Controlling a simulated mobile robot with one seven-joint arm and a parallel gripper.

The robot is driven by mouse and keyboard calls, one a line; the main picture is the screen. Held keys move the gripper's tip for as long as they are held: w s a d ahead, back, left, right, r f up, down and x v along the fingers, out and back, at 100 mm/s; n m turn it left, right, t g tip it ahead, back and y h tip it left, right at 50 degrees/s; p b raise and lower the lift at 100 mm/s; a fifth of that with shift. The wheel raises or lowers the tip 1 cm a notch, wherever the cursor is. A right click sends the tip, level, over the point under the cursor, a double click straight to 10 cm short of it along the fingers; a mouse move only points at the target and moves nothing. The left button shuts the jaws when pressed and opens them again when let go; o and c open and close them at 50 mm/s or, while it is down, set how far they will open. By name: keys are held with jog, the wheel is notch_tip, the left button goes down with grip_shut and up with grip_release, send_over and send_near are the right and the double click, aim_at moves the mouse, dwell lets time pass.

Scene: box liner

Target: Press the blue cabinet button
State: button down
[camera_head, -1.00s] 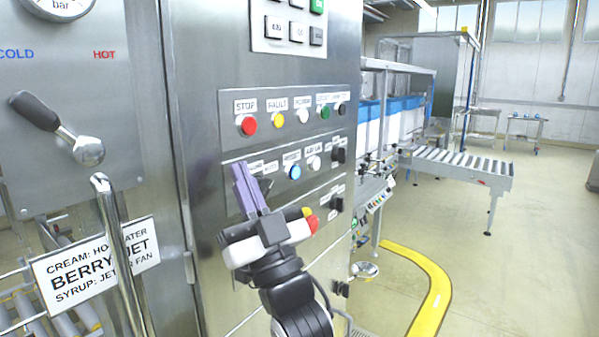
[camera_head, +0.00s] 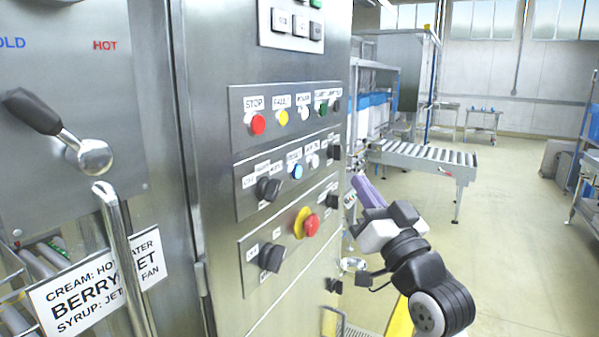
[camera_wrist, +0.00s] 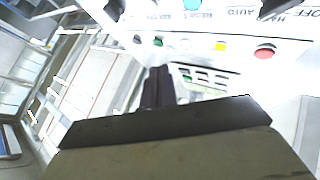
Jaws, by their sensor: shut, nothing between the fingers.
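The blue button (camera_head: 297,171) is on the middle plate of the steel cabinet in the head view, left of a white button (camera_head: 313,161). In the wrist view the blue button (camera_wrist: 192,4) is cut by the top edge. My gripper (camera_head: 357,180) is shut and empty, with purple fingers pointing up and left. In the head view it appears right of the cabinet's front, apart from the blue button. In the wrist view my gripper (camera_wrist: 157,75) is shut, its dark fingers together.
The cabinet also bears a red stop button (camera_head: 257,123), a yellow button (camera_head: 281,118), black knobs (camera_head: 268,189) and a red emergency knob (camera_head: 311,225). A lever (camera_head: 60,130) is at the left. A roller conveyor (camera_head: 425,156) stands behind; open floor lies at the right.

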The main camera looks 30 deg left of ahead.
aim_at(297, 172)
dwell(0.4)
jog(key=a+p, duration=0.3)
jog(key=a, duration=0.5)
jog(key=shift+w+a, duration=0.2)
jog(key=shift+a, duration=0.15)
jog(key=shift+a, duration=0.1)
dwell(1.7)
jog(key=shift+a+p, duration=0.3)
jog(key=shift+a, duration=0.4)
dwell(0.8)
jog(key=shift+d, duration=0.1)
jog(key=shift+d+b, duration=0.3)
jog(key=shift+d, duration=0.35)
